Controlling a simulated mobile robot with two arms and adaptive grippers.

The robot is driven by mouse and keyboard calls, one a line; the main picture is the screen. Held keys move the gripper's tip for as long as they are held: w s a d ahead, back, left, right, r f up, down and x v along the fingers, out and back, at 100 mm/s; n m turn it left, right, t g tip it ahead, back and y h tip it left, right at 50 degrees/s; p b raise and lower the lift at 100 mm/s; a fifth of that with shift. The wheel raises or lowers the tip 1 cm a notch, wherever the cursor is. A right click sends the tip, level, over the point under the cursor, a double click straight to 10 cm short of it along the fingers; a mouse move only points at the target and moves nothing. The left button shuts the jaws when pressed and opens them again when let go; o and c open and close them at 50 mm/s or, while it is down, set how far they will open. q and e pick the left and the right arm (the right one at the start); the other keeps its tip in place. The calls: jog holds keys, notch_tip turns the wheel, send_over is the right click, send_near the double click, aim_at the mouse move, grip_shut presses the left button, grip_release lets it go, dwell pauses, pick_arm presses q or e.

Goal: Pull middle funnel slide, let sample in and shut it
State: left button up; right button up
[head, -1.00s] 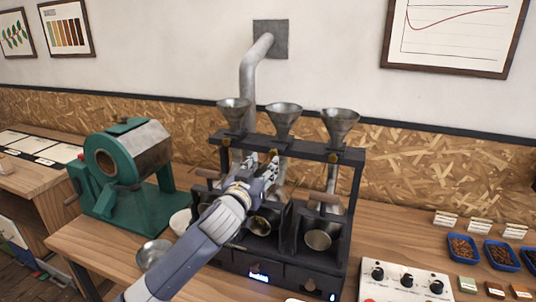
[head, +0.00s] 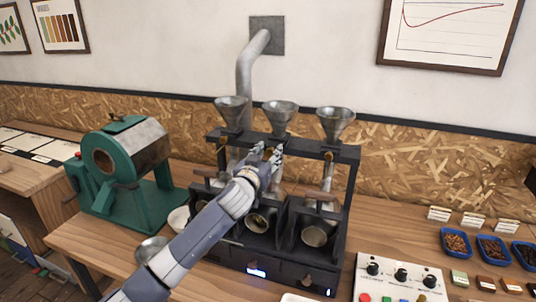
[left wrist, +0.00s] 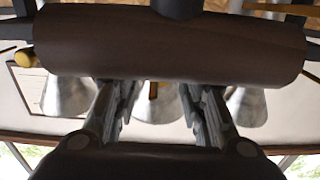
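The roaster rack (head: 345,180) carries three metal funnels in a row. The middle funnel (head: 280,117) stands above my left gripper (head: 268,153); its slide is hidden behind the gripper in the head view. In the left wrist view, which looks upside down, my left gripper (left wrist: 160,102) has its two fingers apart. A small brass-coloured piece (left wrist: 153,91) shows between them, in front of the middle funnel (left wrist: 158,108); contact cannot be told. A thick brown bar (left wrist: 175,45) crosses close to the camera. My right gripper is not in view.
The left funnel (head: 231,112) and right funnel (head: 335,125) stand close on either side. Wooden handles stick out below the rail. A green drum machine (head: 125,165) is at left, a metal bowl (head: 152,250) at the front, a control box (head: 400,278) at right.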

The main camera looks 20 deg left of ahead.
pick_arm(q)
grip_shut()
jog(key=shift+s, duration=0.25)
jog(key=shift+o, duration=1.3)
grip_release()
jog(key=s, duration=1.2)
jog(key=shift+a, duration=0.25)
